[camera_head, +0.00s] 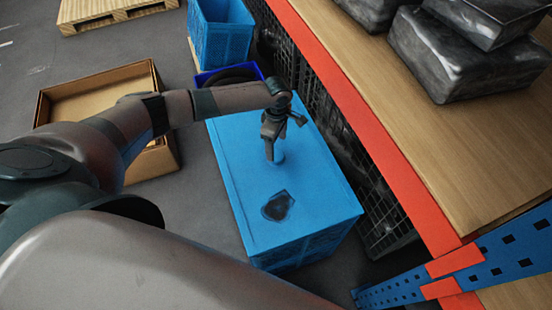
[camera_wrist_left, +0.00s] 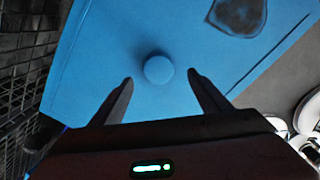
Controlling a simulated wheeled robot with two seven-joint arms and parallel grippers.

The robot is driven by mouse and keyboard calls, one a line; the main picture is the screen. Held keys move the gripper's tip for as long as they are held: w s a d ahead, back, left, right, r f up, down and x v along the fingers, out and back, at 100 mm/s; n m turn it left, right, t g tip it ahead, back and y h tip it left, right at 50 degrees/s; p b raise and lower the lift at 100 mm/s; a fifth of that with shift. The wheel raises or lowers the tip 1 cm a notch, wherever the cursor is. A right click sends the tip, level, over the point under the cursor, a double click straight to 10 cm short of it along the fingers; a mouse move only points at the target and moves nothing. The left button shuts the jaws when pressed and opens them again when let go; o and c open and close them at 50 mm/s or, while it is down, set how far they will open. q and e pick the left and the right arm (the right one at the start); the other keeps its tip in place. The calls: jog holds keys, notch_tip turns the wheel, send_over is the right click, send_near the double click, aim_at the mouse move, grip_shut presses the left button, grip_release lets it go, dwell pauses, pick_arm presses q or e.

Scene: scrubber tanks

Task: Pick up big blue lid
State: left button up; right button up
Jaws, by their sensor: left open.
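The big blue lid (camera_head: 300,182) lies flat on top of a blue crate (camera_head: 300,252). It has a round blue knob, seen in the left wrist view (camera_wrist_left: 158,69), and a dark patch (camera_head: 278,206) on its surface. My left gripper (camera_head: 270,153) reaches down over the lid beside the knob (camera_head: 278,157). In the left wrist view the two dark fingers (camera_wrist_left: 160,82) are apart, with the knob between and just beyond their tips. The gripper is open and empty. I cannot tell whether the fingertips touch the lid. My right gripper is not in view.
A rack with an orange beam (camera_head: 375,130) and wooden shelf (camera_head: 470,160) stands close on the right, holding dark wrapped packages (camera_head: 460,65). A cardboard box (camera_head: 95,90) is at left. A blue bin (camera_head: 222,35) and a pallet (camera_head: 110,12) are behind.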

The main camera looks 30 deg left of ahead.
aim_at(276, 155)
pick_arm(q)
jog(key=shift+f, duration=0.65)
jog(key=shift+f, duration=0.1)
jog(key=shift+a+f+p, duration=0.1)
jog(key=shift+f+p, duration=0.2)
jog(key=shift+f, duration=0.25)
jog(key=shift+w+f, duration=0.2)
jog(key=shift+f, duration=1.75)
jog(key=shift+a, duration=0.1)
jog(key=shift+c, duration=0.7)
jog(key=c, duration=1.2)
jog(key=shift+w+r, duration=0.1)
jog(key=shift+r, duration=0.05)
